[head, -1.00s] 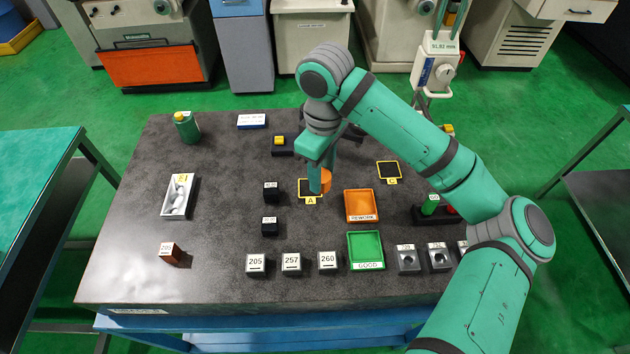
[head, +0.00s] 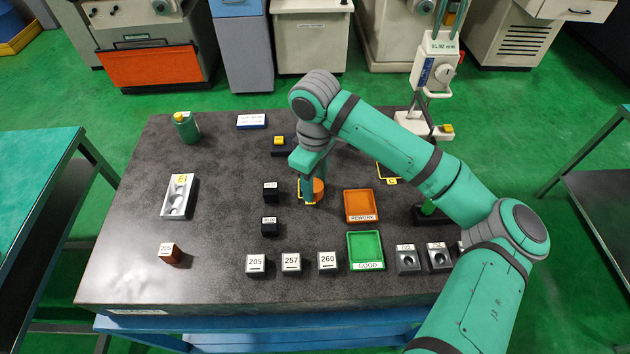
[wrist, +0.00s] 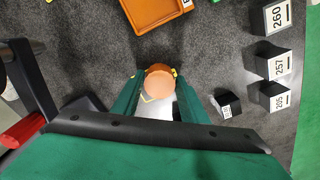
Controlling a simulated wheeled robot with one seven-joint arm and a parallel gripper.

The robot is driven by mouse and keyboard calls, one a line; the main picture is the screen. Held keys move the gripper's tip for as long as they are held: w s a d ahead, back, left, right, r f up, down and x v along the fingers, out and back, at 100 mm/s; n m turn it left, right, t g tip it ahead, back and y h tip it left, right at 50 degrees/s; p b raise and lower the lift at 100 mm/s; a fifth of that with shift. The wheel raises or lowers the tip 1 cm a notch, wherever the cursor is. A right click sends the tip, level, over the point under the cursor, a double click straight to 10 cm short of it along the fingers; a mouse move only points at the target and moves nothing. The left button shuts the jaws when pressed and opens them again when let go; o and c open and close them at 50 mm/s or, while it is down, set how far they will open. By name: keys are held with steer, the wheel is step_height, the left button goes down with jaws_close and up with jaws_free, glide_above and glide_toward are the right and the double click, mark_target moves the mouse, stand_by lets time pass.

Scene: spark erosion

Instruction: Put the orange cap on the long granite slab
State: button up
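The long granite slab (head: 225,205) is the dark speckled top of the bench in the middle of the head view. My gripper (head: 311,194) is low over its middle, beside the yellow-edged mat marked A. The orange cap (head: 319,187) is at the fingertips, partly hidden by the gripper in the head view. In the wrist view the round orange cap (wrist: 159,82) sits between the two fingertips of my gripper (wrist: 158,80), which appear closed on its sides. Whether the cap touches the surface below cannot be told.
The orange REWORK tray (head: 361,205) and green GOOD tray (head: 365,251) lie to the right. Numbered blocks (head: 291,263) line the front. Two small black blocks (head: 270,191) stand left of my gripper. The slab's left-centre is mostly bare.

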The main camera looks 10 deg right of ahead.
mark_target(315, 185)
steer(key=shift+o, duration=1.2)
steer(key=shift+r, duration=0.15)
step_height(315, 185, up, 12)
